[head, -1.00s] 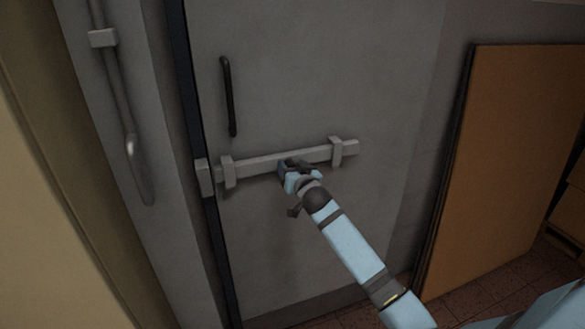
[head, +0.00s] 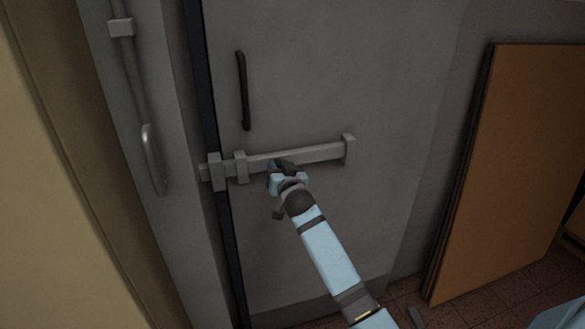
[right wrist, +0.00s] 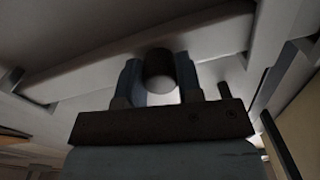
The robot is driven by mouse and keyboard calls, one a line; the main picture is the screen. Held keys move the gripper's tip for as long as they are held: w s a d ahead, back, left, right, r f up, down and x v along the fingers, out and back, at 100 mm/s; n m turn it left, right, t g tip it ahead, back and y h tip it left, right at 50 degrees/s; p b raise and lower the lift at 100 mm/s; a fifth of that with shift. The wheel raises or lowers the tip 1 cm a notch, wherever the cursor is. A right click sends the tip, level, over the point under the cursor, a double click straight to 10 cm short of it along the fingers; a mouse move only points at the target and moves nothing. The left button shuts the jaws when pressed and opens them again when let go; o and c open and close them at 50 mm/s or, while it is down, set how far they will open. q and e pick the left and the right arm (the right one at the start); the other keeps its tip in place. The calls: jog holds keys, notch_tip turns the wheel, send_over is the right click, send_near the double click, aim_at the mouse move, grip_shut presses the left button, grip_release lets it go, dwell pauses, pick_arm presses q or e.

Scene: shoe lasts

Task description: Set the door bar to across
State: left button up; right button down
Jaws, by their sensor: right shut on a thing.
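The door bar (head: 310,154) is a grey bar lying almost level on the grey door (head: 330,90). It runs through two brackets on the door, and its left end passes the dark door edge and pokes out left of the catch (head: 217,172) on the frame. Its right end is at the right bracket (head: 348,149). My right gripper (head: 279,168) is at the middle of the bar. In the right wrist view, its fingers (right wrist: 160,82) are shut on a dark round knob (right wrist: 160,66) in front of the bar (right wrist: 120,58). My left gripper is out of view.
A dark vertical pull handle (head: 243,90) is on the door above the bar. A grey pipe with a curved end (head: 150,160) is on the wall at left. A large orange-brown panel (head: 515,160) leans at the right. Tiled floor (head: 480,300) shows below.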

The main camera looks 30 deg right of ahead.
jog(key=shift+a, duration=0.15)
jog(key=c, duration=1.2)
grip_release()
jog(key=o, duration=0.4)
jog(key=shift+w+a, duration=0.1)
jog(key=shift+a, duration=0.1)
jog(key=shift+d, duration=0.1)
jog(key=v, duration=1.4)
jog(key=shift+b, duration=0.35)
